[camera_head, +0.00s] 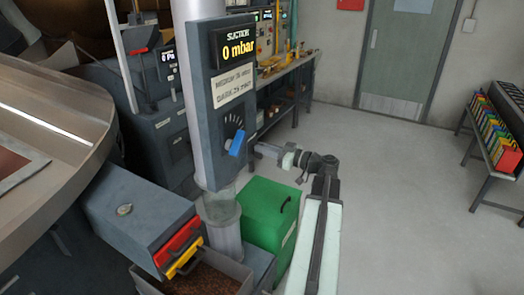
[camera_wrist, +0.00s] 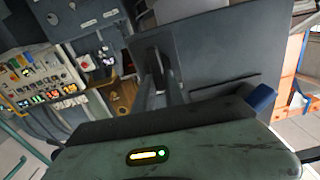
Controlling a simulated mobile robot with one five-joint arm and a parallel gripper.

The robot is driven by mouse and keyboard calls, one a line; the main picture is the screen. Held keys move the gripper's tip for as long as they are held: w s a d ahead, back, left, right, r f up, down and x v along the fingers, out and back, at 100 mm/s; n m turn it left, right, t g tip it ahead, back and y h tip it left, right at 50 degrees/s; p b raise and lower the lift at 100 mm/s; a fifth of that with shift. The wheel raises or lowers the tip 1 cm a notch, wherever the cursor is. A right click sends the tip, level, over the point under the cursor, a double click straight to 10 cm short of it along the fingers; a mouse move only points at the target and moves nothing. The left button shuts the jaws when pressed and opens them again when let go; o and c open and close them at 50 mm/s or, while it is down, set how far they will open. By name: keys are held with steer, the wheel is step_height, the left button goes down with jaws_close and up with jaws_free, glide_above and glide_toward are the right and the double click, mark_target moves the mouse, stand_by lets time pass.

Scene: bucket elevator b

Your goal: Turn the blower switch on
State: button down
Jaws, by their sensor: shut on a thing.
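My gripper (camera_head: 254,149) is at the right side of the grey panel box (camera_head: 209,125), at the height of its dial. In the wrist view my gripper (camera_wrist: 159,85) reaches forward to the flat grey face of the box (camera_wrist: 215,55) and is shut on a small dark lever (camera_wrist: 154,58) there. Its fingers cover part of this lever, and I cannot read a label on it. The blue handle (camera_head: 238,143) of the dial is on the front of the box; it also shows in the wrist view (camera_wrist: 262,97), apart from my fingers. The suction display (camera_head: 238,48) reads 0 mbar.
A green box (camera_head: 270,212) stands below my arm. A grey drawer unit with red and yellow handles (camera_head: 145,215) is at the lower left. A control panel with lit displays (camera_wrist: 45,80) is behind, left.

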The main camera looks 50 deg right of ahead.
steer(key=shift+w+d+f+m+b, duration=0.1)
steer(key=shift+d+f+m+b, duration=0.2)
steer(key=shift+m, duration=2.55)
steer(key=shift+d+f+m+b, duration=0.2)
steer(key=shift+f+m+b, duration=0.15)
steer(key=shift+m, duration=2.55)
steer(key=shift+w+d+f+m+b, duration=0.1)
steer(key=shift+d+f+m+b, duration=0.2)
steer(key=shift+m, duration=2.55)
steer(key=c, duration=1.4)
jaws_free()
steer(key=v, duration=0.8)
